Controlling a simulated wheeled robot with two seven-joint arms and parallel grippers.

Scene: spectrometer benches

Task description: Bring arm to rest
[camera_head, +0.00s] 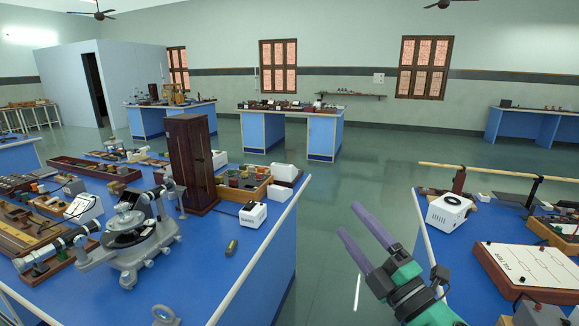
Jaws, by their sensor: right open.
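My right gripper (349,221) has purple fingers and a green body, and comes up from the lower right. It is open, with nothing between its fingers. In the picture it appears over the floor gap between the two near benches, apart from both. My left gripper is not in view. A grey spectrometer (133,233) with a round table and telescope tubes stands on the left blue bench (215,260).
A tall dark wooden case (192,165), a white box (253,215) and a small dark object (231,248) are on the left bench. The right bench carries a white device (448,212) and a white-topped board (530,265). Floor (335,195) between the benches is clear.

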